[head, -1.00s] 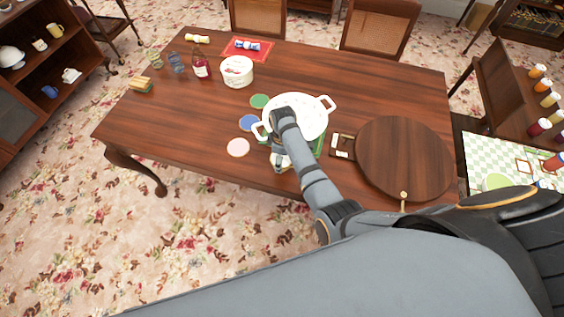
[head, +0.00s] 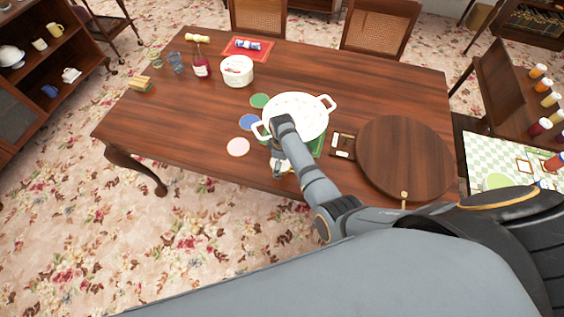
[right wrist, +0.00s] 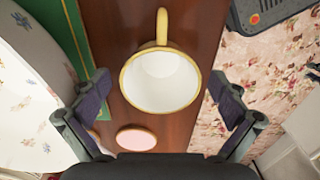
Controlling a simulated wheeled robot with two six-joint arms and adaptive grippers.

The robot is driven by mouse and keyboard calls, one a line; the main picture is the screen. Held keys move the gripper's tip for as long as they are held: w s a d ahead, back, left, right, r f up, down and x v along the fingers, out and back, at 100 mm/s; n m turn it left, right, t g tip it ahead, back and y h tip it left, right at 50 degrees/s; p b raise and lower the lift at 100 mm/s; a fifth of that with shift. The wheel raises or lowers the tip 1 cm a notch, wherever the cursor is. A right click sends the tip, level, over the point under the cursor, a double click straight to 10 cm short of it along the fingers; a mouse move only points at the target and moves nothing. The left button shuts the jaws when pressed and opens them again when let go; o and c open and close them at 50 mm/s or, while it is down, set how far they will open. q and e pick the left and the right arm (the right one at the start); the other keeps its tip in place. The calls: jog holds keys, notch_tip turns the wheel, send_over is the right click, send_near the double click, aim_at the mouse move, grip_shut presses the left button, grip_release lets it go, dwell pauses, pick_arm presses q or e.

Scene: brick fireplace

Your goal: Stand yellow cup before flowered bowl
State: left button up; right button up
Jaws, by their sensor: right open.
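The yellow cup (right wrist: 161,82) shows from above in the right wrist view, with a white inside, yellow rim and its handle toward the top. It stands upright on the table's front part, between the fingers of my right gripper (right wrist: 160,98), which is open with space on both sides of the cup. In the head view my right gripper (head: 279,160) is at the table's front edge, and the cup is mostly hidden by it. The flowered bowl (head: 297,108), white with two handles, stands on a green mat behind the gripper. Its flowered side (right wrist: 28,100) fills the wrist view's left. My left gripper is out of view.
Pink (head: 238,147), blue (head: 249,122) and green (head: 260,101) coasters lie left of the bowl. A white tub (head: 237,71) and a red bottle (head: 201,66) stand farther back. A round wooden board (head: 404,158) lies to the right. The table's front left is clear.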

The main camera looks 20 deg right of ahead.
jog(key=shift+r, duration=0.1)
notch_tip(320, 180, up, 12)
jog(key=p, duration=1)
jog(key=shift+s, duration=0.15)
